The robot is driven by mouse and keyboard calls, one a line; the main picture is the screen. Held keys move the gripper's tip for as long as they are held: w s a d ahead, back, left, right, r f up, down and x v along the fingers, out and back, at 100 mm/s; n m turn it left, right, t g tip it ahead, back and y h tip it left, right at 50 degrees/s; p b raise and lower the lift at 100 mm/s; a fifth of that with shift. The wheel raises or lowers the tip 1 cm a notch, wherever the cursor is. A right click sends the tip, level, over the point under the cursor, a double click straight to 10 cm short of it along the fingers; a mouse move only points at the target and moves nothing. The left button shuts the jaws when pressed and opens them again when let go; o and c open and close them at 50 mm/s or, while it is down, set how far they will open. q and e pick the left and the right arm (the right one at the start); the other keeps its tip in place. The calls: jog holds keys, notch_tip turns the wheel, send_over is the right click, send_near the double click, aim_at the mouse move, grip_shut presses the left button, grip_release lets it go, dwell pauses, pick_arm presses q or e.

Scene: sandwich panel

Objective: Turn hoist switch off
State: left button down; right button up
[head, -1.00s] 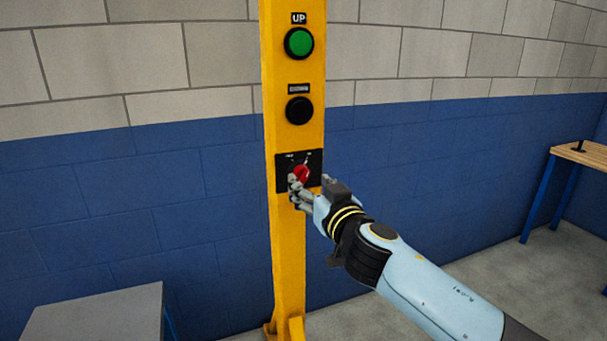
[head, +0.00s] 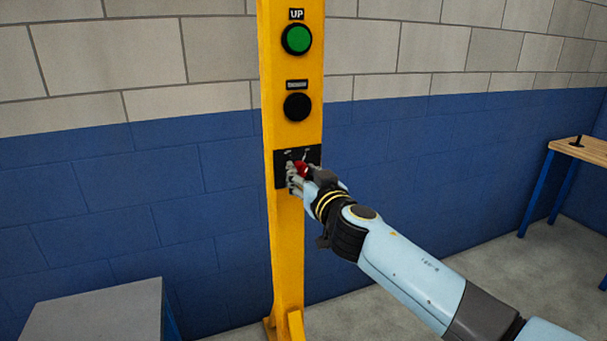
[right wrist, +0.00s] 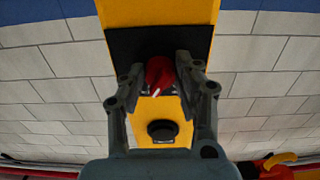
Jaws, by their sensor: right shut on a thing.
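The hoist switch is a red knob (head: 301,169) on a black plate (head: 283,163) low on the yellow post. My right gripper (head: 296,181) is at the plate, and its fingers partly hide the knob in the head view. In the right wrist view the red knob (right wrist: 160,75) sits between the two fingers of my right gripper (right wrist: 161,82), which are shut on it. A white pointer line on the knob slants in that view. The labels on the plate are too small to read. My left gripper is not in view.
The yellow post (head: 290,240) also carries a green UP button (head: 297,39) and a black button (head: 297,107) above the switch. A grey-topped table (head: 95,312) stands at lower left and a wooden-topped bench (head: 580,150) at right. A blue and grey block wall is behind.

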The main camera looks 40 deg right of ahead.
jog(key=shift+n, duration=0.5)
grip_shut()
jog(key=shift+f+n+b, duration=0.1)
jog(key=shift+n+b, duration=0.25)
jog(key=shift+n, duration=0.25)
jog(key=n, duration=0.3)
jog(key=shift+b, duration=0.3)
jog(key=n, duration=0.4)
jog(key=shift+s+d+n, duration=0.1)
jog(key=shift+n, duration=1.3)
jog(key=o, duration=1.1)
grip_release()
